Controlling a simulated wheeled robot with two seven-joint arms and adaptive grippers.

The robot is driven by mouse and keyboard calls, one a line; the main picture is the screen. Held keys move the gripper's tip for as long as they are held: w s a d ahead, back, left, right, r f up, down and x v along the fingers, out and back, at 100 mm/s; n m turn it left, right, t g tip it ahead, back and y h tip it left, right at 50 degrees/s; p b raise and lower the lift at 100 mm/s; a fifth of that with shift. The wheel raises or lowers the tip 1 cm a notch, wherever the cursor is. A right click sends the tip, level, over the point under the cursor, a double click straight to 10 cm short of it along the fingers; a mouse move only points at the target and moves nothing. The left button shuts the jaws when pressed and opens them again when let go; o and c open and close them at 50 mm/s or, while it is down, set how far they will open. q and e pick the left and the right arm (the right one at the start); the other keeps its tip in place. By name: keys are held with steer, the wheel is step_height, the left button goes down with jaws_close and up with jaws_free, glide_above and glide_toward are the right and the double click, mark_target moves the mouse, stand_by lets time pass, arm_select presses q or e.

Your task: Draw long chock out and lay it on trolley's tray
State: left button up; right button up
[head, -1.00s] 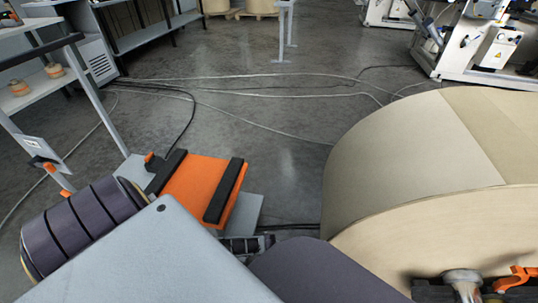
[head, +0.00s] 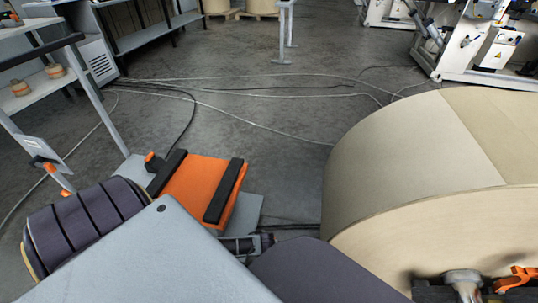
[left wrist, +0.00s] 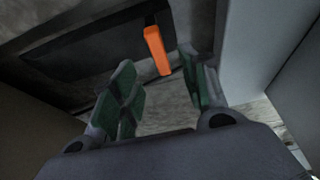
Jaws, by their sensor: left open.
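My left gripper (left wrist: 158,66) is open, with green-padded fingers spread apart in the left wrist view. An orange bar (left wrist: 157,50) shows between the fingertips and stands out from a dark flat piece (left wrist: 95,52); it may be the long chock's grip, but I cannot tell for sure. No contact with the fingers is clear. In the head view, a small dark part of the left gripper (head: 252,243) shows beside the big roll, mostly behind a grey link. I cannot clearly identify the trolley's tray. My right gripper is out of view.
A large kraft roll (head: 400,160) fills the right side, with an orange lever (head: 518,279) at its core. An orange block with black strips (head: 196,190) lies at the left middle. Cables (head: 250,92) cross the open floor behind. A shelf rack (head: 150,35) stands at back left.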

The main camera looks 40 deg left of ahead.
arm_select(q)
steer(key=shift+v, duration=1.5)
steer(key=shift+d, duration=0.15)
